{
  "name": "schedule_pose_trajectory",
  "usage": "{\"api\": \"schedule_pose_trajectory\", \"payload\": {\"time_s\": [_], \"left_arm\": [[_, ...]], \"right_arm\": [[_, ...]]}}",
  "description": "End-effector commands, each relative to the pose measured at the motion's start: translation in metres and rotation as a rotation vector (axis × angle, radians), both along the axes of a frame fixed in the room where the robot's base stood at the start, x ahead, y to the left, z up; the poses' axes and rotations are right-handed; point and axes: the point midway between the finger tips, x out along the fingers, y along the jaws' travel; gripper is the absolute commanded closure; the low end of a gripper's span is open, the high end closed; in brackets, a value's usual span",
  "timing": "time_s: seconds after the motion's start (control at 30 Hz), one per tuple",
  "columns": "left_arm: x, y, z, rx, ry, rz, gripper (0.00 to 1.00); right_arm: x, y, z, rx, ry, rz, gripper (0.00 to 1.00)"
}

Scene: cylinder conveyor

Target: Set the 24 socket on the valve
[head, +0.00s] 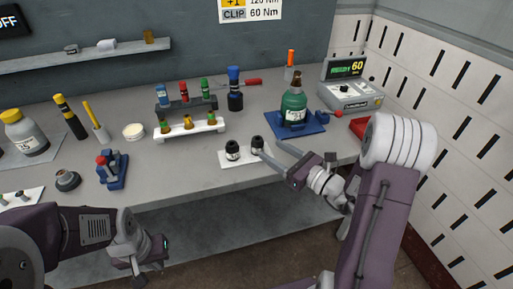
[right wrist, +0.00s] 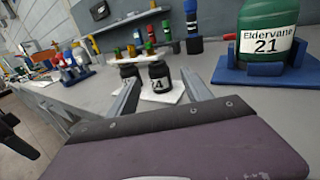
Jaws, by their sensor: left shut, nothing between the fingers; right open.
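Two short black sockets stand upright on a white mat (head: 240,160) at the table's front edge. The right-hand socket (head: 257,145) has a white label that seems to read 24 in the right wrist view (right wrist: 159,80). The left-hand socket (head: 232,151) is partly behind a finger in the wrist view, its label not readable. My right gripper (head: 271,149) is open and empty, its fingertips close to the right-hand socket, which shows between the fingers in the wrist view. My left gripper (head: 152,262) is shut and empty, low before the table. I cannot tell which object is the valve.
A green bottle labelled Eldervane 21 (head: 293,107) stands in a blue tray (head: 299,130), right of and behind the sockets. A display unit (head: 352,93) is further right. A rack (head: 188,131) with small items stands behind. A blue fixture (head: 113,170) is at left.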

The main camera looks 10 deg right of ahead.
Motion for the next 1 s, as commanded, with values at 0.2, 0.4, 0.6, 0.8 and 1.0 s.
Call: {"api": "schedule_pose_trajectory", "payload": {"time_s": [0.2, 0.4, 0.6, 0.8, 1.0], "left_arm": [[0.000, 0.000, 0.001, 0.000, 0.000, 0.000, 1.00], [0.000, 0.000, 0.002, 0.000, 0.000, 0.000, 1.00], [0.000, 0.000, 0.003, 0.000, 0.000, 0.000, 1.00], [0.000, 0.000, 0.003, 0.000, 0.000, 0.000, 1.00], [0.000, 0.000, 0.003, 0.000, 0.000, 0.000, 1.00]], "right_arm": [[0.018, 0.012, 0.000, 0.001, 0.001, 0.001, 0.42], [0.036, 0.029, 0.001, 0.000, 0.000, 0.007, 0.42], [0.059, 0.043, 0.001, 0.001, 0.001, 0.002, 0.42], [0.060, 0.044, 0.001, 0.001, 0.001, 0.001, 0.42], [0.060, 0.043, 0.001, 0.001, 0.001, 0.001, 0.92]]}}
